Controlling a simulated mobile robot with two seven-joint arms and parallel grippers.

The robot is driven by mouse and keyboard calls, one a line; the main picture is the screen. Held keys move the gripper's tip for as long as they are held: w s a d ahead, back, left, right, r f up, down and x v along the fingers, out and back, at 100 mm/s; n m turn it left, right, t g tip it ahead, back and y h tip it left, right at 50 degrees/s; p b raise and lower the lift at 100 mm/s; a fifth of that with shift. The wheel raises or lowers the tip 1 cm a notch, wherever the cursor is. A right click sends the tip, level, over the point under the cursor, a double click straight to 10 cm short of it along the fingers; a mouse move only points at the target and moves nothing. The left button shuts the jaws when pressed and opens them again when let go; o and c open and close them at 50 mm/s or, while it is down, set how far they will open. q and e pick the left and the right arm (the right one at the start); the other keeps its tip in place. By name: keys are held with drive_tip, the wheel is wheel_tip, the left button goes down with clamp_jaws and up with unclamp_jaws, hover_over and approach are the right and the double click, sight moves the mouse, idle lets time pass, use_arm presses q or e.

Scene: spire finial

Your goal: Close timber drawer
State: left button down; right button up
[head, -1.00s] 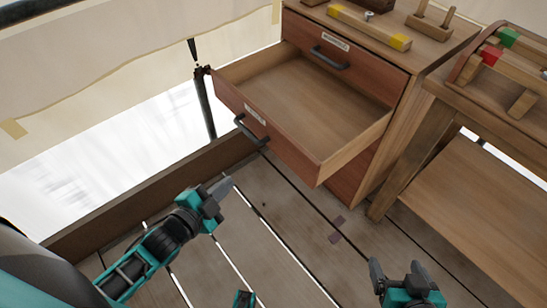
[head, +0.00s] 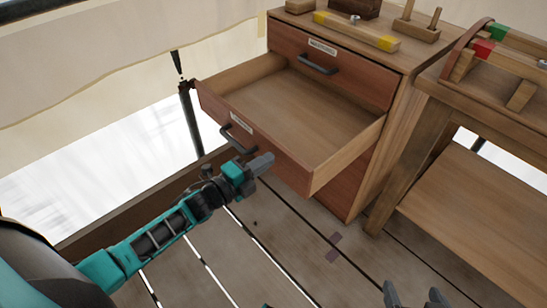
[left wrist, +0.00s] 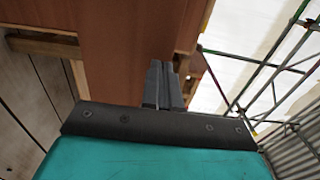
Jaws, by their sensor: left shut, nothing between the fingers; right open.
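The timber drawer (head: 270,148) is pulled well out of the wooden cabinet (head: 385,140) and looks empty. Its reddish front has a dark bar handle (head: 238,138) and a small pale label. My left gripper (head: 262,163) is shut and empty, at the drawer front just below and right of the handle. I cannot tell if it touches the front. In the left wrist view the shut fingers (left wrist: 164,85) point at a reddish-brown wood panel (left wrist: 125,50). My right gripper (head: 415,296) is open and empty at the bottom edge, low and right of the drawer.
A closed upper drawer (head: 335,68) sits above the open one. A yellow-ended wooden bar (head: 357,32) lies on the cabinet top. A wooden bench (head: 500,115) with coloured blocks stands at right. The plank floor (head: 300,245) in front is mostly clear.

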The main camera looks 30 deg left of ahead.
sight(283, 150)
use_arm(q)
drive_tip(key=shift+x, duration=1.6)
use_arm(e)
drive_tip(key=shift+s+f, duration=0.1)
drive_tip(key=shift+f, duration=0.3)
use_arm(q)
drive_tip(key=shift+w+b, duration=0.1)
drive_tip(key=shift+b, duration=0.2)
